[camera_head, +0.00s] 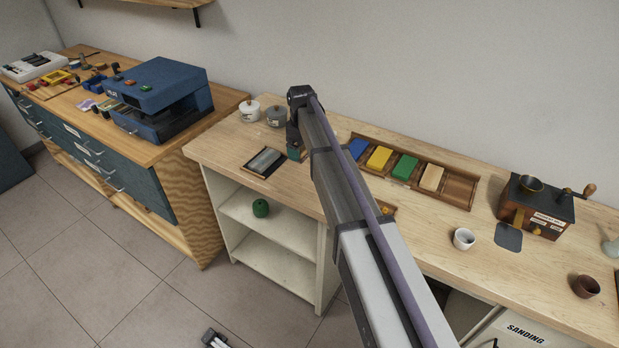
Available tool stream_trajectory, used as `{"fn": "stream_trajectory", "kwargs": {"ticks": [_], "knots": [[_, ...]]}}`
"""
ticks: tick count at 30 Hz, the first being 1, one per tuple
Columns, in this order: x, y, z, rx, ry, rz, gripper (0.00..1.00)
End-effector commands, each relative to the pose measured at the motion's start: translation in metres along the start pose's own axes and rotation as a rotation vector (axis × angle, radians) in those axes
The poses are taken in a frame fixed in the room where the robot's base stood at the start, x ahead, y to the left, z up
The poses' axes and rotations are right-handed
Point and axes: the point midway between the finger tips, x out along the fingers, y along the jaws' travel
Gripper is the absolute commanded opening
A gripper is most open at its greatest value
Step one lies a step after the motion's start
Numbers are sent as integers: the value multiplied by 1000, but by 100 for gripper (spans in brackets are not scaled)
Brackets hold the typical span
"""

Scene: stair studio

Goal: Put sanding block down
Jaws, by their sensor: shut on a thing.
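My gripper (294,144) reaches down over the left part of the wooden bench and is shut on a small teal block (294,154), which I take to be the sanding block. My gripper and arm hide much of it. Whether it touches the bench top, I cannot tell. Just left of it lies a small dark tray (250,165) with a grey-green pad (265,159) in it. Right of my arm, a long wooden tray (458,189) holds a blue block (356,149), a yellow block (379,158), a green block (404,168) and a cream block (431,178); its right end is bare.
A white cup (463,239), a dark mat (508,236), a grinder-like box (538,208) and a brown cup (585,287) stand to the right. A blue machine (160,95) is on the left cabinet. My arm crosses the bench's middle.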

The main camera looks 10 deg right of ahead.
Motion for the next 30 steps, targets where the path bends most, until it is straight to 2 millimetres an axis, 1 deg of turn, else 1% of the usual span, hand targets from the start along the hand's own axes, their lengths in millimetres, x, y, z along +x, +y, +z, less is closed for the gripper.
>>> {"fn": "stream_trajectory", "kwargs": {"ticks": [1,4,6,9,11,15,16,18,19,20,24,28,29,30], "knots": [[23,0,0,0,0,0,71],[50,0,0,1,0,0,71],[58,0,0,1,0,0,71],[56,0,0,1,0,0,71],[58,0,0,1,0,0,71],[88,0,0,1,0,0,71],[93,0,0,1,0,0,71],[96,0,0,1,0,0,71],[94,0,0,1,0,0,71],[92,0,0,1,0,0,68],[90,0,0,1,0,0,68],[95,0,0,1,0,0,68],[95,0,0,1,0,0,91],[94,0,0,1,0,0,95]]}}
